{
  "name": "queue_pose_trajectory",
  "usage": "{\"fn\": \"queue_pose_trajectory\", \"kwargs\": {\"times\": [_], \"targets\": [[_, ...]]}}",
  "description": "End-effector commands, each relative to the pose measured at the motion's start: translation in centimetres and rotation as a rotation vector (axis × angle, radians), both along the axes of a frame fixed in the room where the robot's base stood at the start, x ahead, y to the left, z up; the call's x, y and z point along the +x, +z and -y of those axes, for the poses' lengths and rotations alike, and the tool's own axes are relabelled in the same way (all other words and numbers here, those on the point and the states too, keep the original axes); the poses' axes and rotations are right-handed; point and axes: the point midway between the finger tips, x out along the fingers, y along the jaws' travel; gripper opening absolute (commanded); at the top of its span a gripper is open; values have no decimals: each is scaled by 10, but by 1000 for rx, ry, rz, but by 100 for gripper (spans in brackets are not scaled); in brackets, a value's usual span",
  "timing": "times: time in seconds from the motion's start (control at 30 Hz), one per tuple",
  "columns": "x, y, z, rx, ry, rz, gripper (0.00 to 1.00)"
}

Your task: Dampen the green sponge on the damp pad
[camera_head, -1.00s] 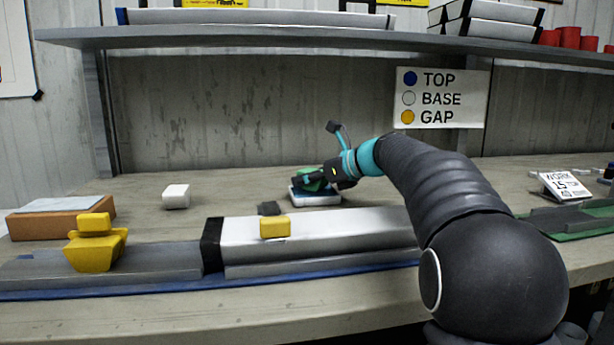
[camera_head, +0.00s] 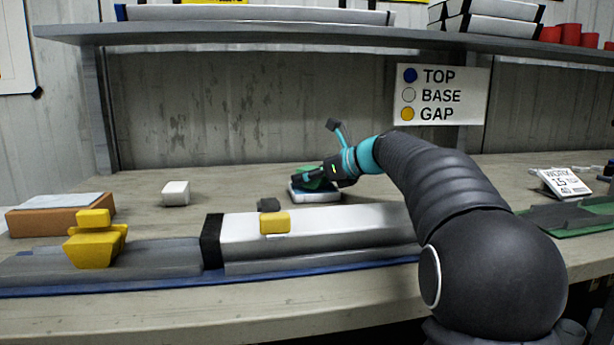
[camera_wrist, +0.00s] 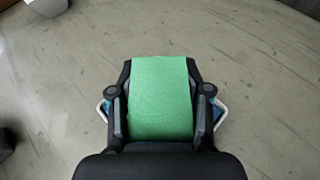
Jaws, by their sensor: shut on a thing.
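The green sponge (camera_wrist: 160,97) is held between the two fingers of my gripper (camera_wrist: 160,92), which is shut on it. In the head view the sponge (camera_head: 309,181) shows as a green patch, partly hidden by my gripper (camera_head: 318,178). The damp pad (camera_head: 316,196), a white-rimmed tray, lies on the bench right under the sponge. In the wrist view only blue and white corners of the pad (camera_wrist: 217,112) show at either side of the fingers. I cannot tell for sure whether the sponge touches the pad.
A white block (camera_head: 176,193) and a small dark block (camera_head: 269,204) stand on the bench. A long white-grey core box (camera_head: 330,226) with a yellow block (camera_head: 275,222) lies in front. A yellow stacked piece (camera_head: 95,241) stands left. A shelf (camera_head: 300,37) runs above.

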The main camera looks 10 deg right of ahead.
Motion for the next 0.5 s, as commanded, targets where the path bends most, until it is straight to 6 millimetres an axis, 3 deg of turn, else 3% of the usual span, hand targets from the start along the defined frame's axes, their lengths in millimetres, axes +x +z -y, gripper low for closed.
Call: {"fn": "queue_pose_trajectory", "kwargs": {"times": [0.5], "targets": [[0,-6,0,0,0,0,34]]}}
